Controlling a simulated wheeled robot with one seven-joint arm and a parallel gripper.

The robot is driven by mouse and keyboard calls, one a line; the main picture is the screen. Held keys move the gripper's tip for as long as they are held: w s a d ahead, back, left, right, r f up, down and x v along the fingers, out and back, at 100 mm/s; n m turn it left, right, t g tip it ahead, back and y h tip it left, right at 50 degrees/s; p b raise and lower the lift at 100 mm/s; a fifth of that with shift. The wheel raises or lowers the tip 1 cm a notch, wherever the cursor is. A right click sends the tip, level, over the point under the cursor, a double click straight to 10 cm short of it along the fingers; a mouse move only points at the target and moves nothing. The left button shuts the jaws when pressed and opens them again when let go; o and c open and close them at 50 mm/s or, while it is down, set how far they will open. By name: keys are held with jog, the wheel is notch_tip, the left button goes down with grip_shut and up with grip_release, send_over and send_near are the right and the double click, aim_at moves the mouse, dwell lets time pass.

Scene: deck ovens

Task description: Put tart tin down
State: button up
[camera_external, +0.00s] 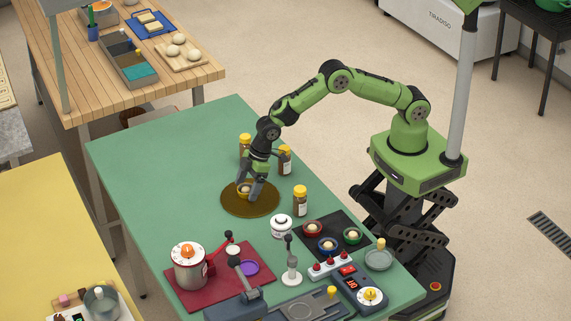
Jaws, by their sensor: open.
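A small yellow tart tin (241,192) with a pale filling sits on a round brown mat (232,206) on the green table. My gripper (250,193) points down at it, with its fingers low over the mat. The fingers are open and partly hide the tin. Whether a finger touches the tin I cannot tell.
Brown bottles with yellow caps (300,201) stand close behind and right of the mat. A black mat (345,259) holds red, blue and green tins. A white pot (281,226) and a red mat (236,287) lie nearer. The table's left part is clear.

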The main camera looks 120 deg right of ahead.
jog(key=shift+r, duration=0.1)
jog(key=s+a+r+p, duration=0.1)
jog(key=s+a+r, duration=0.2)
jog(key=s+r, duration=0.8)
jog(key=s+a+r+p, duration=0.1)
jog(key=s+a+r, duration=0.2)
jog(key=s+r, duration=0.8)
jog(key=s+a+r, duration=0.1)
jog(key=s, duration=0.8)
jog(key=s+a+r+t, duration=0.1)
jog(key=s+r, duration=0.1)
jog(key=s, duration=0.8)
jog(key=shift+s+a, duration=0.15)
jog(key=shift+a, duration=0.2)
jog(key=shift+o, duration=0.2)
jog(key=shift+r+p, duration=0.45)
jog(key=shift+r, duration=0.2)
jog(key=shift+f, duration=0.2)
